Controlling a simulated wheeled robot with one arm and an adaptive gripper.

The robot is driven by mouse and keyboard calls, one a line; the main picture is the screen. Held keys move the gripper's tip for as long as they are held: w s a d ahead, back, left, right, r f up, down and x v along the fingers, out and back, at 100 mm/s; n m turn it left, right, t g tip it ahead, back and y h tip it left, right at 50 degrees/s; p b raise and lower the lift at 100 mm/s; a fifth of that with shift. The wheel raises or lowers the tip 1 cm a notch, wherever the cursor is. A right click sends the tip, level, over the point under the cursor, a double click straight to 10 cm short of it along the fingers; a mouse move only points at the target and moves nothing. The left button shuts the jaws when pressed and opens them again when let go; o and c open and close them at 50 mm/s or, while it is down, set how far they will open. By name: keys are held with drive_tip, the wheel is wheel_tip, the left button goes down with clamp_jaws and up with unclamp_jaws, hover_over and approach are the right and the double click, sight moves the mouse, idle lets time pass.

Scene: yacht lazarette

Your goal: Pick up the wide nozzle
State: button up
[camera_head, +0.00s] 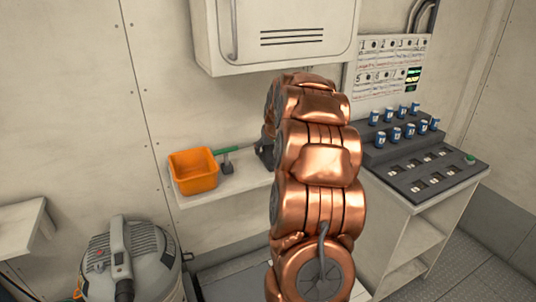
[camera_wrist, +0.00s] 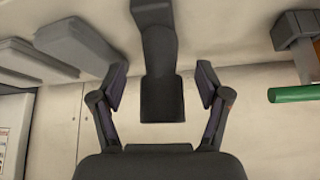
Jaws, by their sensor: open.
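My gripper (camera_wrist: 161,85) is open, with one finger on each side of a dark grey nozzle-like piece (camera_wrist: 161,75) in the wrist view. Gaps show between this piece and both fingers. It has a narrow middle and a broader end; I cannot tell for sure that it is the wide nozzle. A grey wedge-shaped piece (camera_wrist: 76,42) lies to the left of the fingers. In the head view my copper arm hides most of this spot; only a dark shape shows at its left edge on the shelf.
A green-handled tool (camera_wrist: 292,94) is right of the fingers; on the shelf (camera_head: 205,199) it lies beside an orange tub (camera_head: 194,172). A wall cabinet (camera_head: 275,35) hangs above. A console with blue-labelled cans (camera_head: 409,131) stands right. A vacuum cleaner (camera_head: 135,262) is lower left.

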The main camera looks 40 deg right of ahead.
sight(268, 153)
drive_tip(key=shift+p+x, duration=0.45)
drive_tip(key=shift+x, duration=1.2)
drive_tip(key=shift+a, duration=0.1)
drive_tip(key=c, duration=1.3)
